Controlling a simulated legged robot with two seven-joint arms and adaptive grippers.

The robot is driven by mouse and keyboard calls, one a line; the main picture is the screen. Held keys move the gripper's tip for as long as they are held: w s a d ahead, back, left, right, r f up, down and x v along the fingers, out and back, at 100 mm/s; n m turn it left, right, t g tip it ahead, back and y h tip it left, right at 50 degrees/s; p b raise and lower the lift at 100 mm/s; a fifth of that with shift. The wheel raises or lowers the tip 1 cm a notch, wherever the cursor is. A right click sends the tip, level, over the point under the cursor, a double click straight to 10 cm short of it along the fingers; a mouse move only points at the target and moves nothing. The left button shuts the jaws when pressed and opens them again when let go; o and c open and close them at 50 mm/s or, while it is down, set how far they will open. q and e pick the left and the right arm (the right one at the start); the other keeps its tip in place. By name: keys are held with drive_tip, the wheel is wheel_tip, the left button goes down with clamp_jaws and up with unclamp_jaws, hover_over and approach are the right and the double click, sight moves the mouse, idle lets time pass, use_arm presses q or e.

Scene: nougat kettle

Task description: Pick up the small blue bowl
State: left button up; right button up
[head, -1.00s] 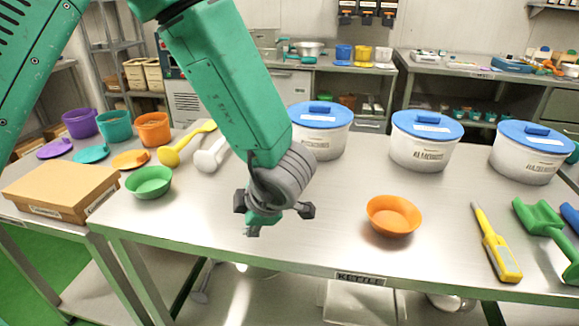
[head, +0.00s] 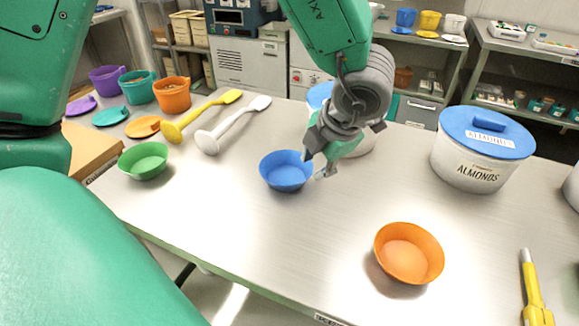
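The small blue bowl (head: 285,173) stands upright on the steel table, left of the picture's middle. My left gripper (head: 317,166) comes down from above at the bowl's right rim. Its fingertips look parted, one close to the rim and the other just outside the bowl. I cannot tell whether a finger touches the bowl. My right gripper is not in view.
An orange bowl (head: 408,255) stands at the front right and a green bowl (head: 144,160) at the left. White and yellow scoops (head: 203,115) lie behind. A lidded almond tub (head: 481,150) stands right. The table (head: 250,240) is clear in front of the blue bowl.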

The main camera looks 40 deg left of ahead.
sight(302, 181)
use_arm(q)
drive_tip(key=x, duration=0.2)
drive_tip(key=shift+w+f, duration=0.2)
drive_tip(key=shift+f, duration=0.25)
drive_tip(key=a+f+b, duration=0.1)
drive_tip(key=f, duration=0.1)
drive_tip(key=a+f, duration=0.2)
drive_tip(key=shift+s+a+f+b, duration=0.1)
drive_tip(key=shift+a+f+b, duration=0.05)
drive_tip(key=shift+f+b, duration=0.2)
drive_tip(key=shift+f, duration=0.3)
drive_tip(key=shift+d+r, duration=0.1)
drive_tip(key=shift+d, duration=0.2)
clamp_jaws()
drive_tip(key=shift+a, duration=0.15)
